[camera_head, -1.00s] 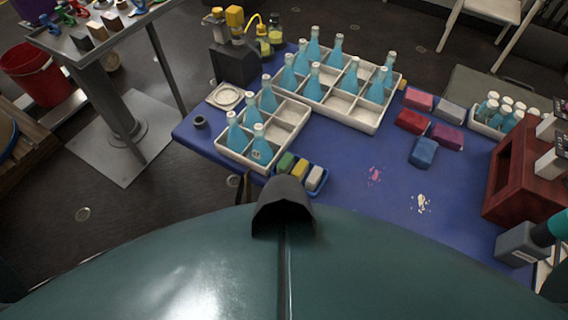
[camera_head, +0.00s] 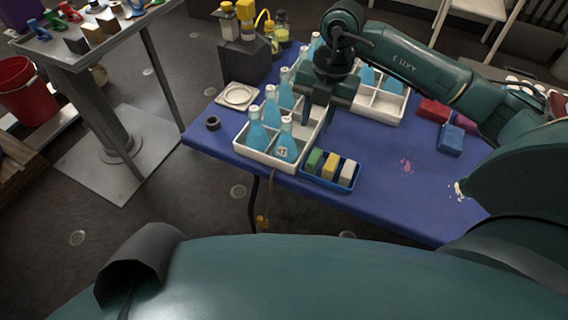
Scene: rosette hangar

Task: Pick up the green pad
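The green pad (camera_head: 315,160) stands at the left end of a small blue tray (camera_head: 328,182) at the table's front edge. A yellow pad (camera_head: 331,166) and a whitish pad (camera_head: 348,171) stand beside it in the same tray. My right gripper (camera_head: 318,112) points down over the white bottle crate, behind and above the green pad and apart from it. I see nothing held in it, but its finger gap is not clear from this angle. My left gripper is out of view.
A white divided crate (camera_head: 268,160) with blue bottles stands just left of the tray. A second bottle crate (camera_head: 378,115) is partly hidden by my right arm. Red and blue blocks (camera_head: 451,140) lie at the right. The table (camera_head: 390,200) right of the tray is mostly clear.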

